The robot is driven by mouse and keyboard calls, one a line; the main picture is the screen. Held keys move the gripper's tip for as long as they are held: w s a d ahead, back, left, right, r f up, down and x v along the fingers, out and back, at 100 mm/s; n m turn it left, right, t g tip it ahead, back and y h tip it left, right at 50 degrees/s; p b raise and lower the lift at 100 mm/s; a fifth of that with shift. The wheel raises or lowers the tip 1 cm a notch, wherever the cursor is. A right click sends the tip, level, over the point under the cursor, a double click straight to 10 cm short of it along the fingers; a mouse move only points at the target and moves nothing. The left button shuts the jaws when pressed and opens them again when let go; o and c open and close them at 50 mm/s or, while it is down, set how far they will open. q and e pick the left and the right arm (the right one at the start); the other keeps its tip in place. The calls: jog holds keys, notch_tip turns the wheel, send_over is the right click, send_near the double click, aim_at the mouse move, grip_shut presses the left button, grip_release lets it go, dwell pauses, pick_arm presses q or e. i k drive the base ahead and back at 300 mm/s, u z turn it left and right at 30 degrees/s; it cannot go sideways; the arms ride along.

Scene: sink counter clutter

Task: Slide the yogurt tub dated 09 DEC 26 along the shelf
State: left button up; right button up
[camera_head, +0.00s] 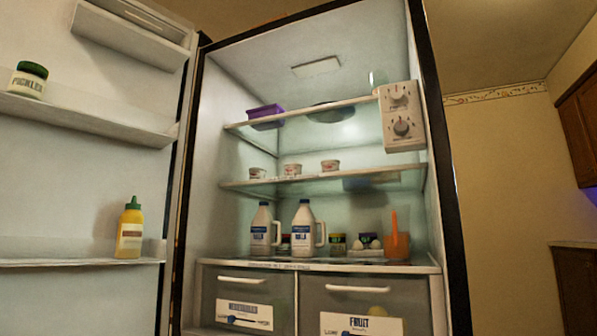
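Three small white yogurt tubs stand in a row on the middle glass shelf (322,177) of the open fridge. The left tub (257,173) is near the shelf's left end, the middle tub (292,170) is a little to its right, and the right tub (330,166) is near the shelf's centre. Each has reddish marking, but the dates are too small to read, so I cannot tell which is dated 09 DEC 26. Neither of my grippers is in view.
The open fridge door (90,190) at left holds a pickle jar (28,80) and a yellow bottle (130,230). A purple container (265,116) sits on the top shelf. Milk jugs (303,228) and an orange pitcher (397,240) stand below. The middle shelf's right front looks clear.

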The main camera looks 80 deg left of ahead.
aim_at(255, 173)
jog(key=i, duration=0.95)
jog(key=u, duration=3.75)
